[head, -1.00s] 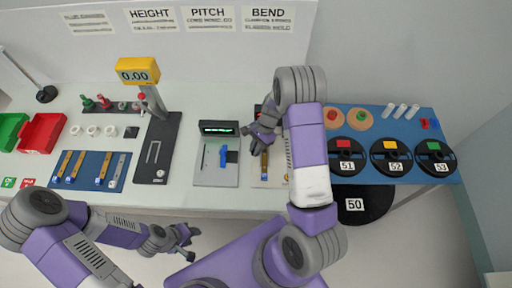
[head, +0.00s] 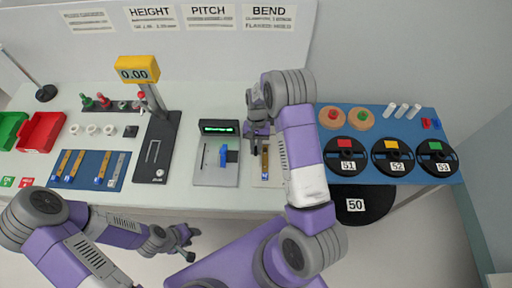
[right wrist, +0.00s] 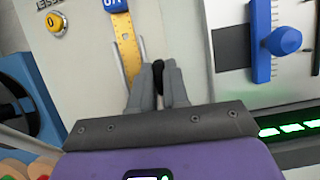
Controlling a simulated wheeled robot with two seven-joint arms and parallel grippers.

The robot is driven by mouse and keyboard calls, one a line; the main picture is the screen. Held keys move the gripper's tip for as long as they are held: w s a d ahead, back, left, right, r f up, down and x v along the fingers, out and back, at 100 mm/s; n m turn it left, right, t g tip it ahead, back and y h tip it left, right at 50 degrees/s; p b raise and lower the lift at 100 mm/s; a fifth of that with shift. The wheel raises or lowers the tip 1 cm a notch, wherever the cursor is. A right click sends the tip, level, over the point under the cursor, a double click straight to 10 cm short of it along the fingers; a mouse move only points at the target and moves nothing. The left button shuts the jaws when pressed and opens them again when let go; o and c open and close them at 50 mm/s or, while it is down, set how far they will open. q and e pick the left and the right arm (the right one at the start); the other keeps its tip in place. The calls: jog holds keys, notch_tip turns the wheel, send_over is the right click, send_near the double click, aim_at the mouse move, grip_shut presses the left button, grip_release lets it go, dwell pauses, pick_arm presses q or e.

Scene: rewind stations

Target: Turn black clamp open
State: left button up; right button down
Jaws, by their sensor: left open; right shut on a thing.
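The black clamp (right wrist: 157,75) shows as a small dark piece between the fingers of my right gripper (right wrist: 158,82) in the right wrist view. The right gripper is shut on it; the fingers hide most of the clamp. In the head view the right gripper (head: 257,143) is at the back of the bend station (head: 275,175), beside a yellow strip (head: 265,160). The strip also shows in the right wrist view (right wrist: 126,45), just beyond the fingers. My left gripper (head: 183,236) is open and empty in front of the table.
A grey gauge with a blue slider (head: 223,156) and a green-lit display (head: 218,128) stands just left of the right gripper. A yellow button (right wrist: 55,23) is on the bend station. Numbered black spools (head: 347,155) lie on a blue mat to the right.

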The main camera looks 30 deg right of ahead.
jog(key=shift+n, duration=0.4)
jog(key=c, duration=1.1)
grip_release()
jog(key=v, duration=0.7)
jog(key=shift+w+r, duration=0.15)
jog(key=shift+r, duration=0.1)
